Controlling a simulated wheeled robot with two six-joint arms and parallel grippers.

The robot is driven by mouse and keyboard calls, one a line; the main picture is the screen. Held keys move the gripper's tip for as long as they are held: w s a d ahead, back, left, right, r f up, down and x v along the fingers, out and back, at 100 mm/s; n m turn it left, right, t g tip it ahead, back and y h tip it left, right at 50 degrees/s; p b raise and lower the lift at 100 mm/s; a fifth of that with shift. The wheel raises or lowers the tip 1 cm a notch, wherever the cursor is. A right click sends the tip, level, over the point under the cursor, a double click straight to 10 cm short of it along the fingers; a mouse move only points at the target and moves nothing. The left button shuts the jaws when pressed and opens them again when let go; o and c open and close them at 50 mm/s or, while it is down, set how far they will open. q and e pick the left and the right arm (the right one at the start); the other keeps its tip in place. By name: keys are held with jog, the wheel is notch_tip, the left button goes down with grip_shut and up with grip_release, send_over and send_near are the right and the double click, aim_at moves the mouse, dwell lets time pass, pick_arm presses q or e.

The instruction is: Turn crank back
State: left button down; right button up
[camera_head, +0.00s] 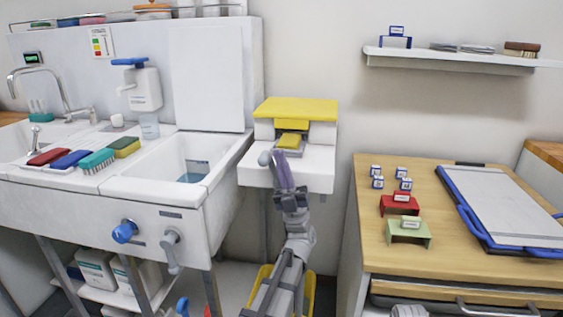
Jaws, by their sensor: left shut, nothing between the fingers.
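A grey crank-like handle (171,249) hangs downward on the front of the white sink, to the right of a blue round knob (124,231). I cannot tell which of the two is the task's crank. My left gripper (283,170) reaches up from the bottom middle over the dispenser's white front shelf. Its purple fingers are shut and empty, and I cannot tell whether they touch the grey knob. My right gripper is not in view.
A yellow sponge (289,140) sits in the dispenser's opening. Several brushes and a sponge (124,147) lie on the sink. To the right, a wooden table (452,254) bears a red stand (399,204), a green stand (409,232) and a blue-edged board (508,205).

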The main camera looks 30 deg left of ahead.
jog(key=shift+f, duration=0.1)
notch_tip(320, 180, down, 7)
jog(key=b, duration=0.7)
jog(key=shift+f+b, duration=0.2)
jog(key=shift+b, duration=0.1)
